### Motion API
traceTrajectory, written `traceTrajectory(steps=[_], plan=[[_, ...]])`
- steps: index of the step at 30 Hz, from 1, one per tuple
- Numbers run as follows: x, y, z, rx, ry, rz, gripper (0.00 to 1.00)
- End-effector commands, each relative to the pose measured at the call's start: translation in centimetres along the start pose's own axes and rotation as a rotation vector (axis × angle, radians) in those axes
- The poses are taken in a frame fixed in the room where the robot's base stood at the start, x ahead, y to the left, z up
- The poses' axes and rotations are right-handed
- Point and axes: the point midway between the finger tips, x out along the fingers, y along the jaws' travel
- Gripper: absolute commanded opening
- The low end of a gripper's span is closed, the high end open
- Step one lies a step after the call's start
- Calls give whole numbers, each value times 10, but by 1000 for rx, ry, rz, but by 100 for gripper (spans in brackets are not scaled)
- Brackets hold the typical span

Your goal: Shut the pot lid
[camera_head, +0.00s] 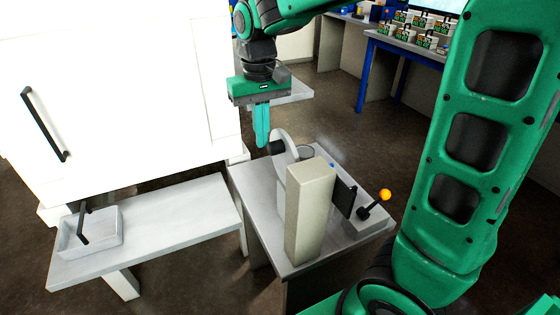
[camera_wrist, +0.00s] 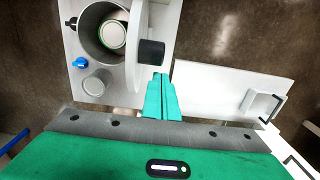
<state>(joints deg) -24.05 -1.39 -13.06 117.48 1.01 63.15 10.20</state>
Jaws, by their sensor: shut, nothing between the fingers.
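The pot (camera_wrist: 88,48) stands on a pale grey table, its mouth uncovered; in the head view only part of its rim (camera_head: 306,152) shows behind a beige block. The pot lid (camera_wrist: 134,50) stands upright on edge at the pot's side, tilted open, and its face shows in the head view (camera_head: 289,142). A black knob (camera_wrist: 152,52) sticks out from the lid's outer face, towards my gripper. My gripper (camera_wrist: 161,77) is shut and empty, pointing down with its fingertips close beside the knob. In the head view my gripper (camera_head: 262,145) is just left of the lid; contact cannot be told.
A round can (camera_wrist: 112,34) sits inside the pot. A blue knob (camera_wrist: 80,63) and a grey cylinder (camera_wrist: 96,82) are beside it. The beige block (camera_head: 310,210) and an orange-balled lever (camera_head: 384,195) stand nearer. A white cabinet (camera_head: 110,90) and low bench (camera_head: 160,220) are left.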

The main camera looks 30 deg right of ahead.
Motion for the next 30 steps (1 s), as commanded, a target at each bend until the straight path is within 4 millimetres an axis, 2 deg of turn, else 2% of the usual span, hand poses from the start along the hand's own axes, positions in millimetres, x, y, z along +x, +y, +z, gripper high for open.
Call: traceTrajectory(steps=[6, 16, 30], plan=[[7, 0, 0, 0, -1, 0, 0], [7, 1, 0, 1, 0, 0, 0], [3, 24, 0, 3, 0, 0, 0]])
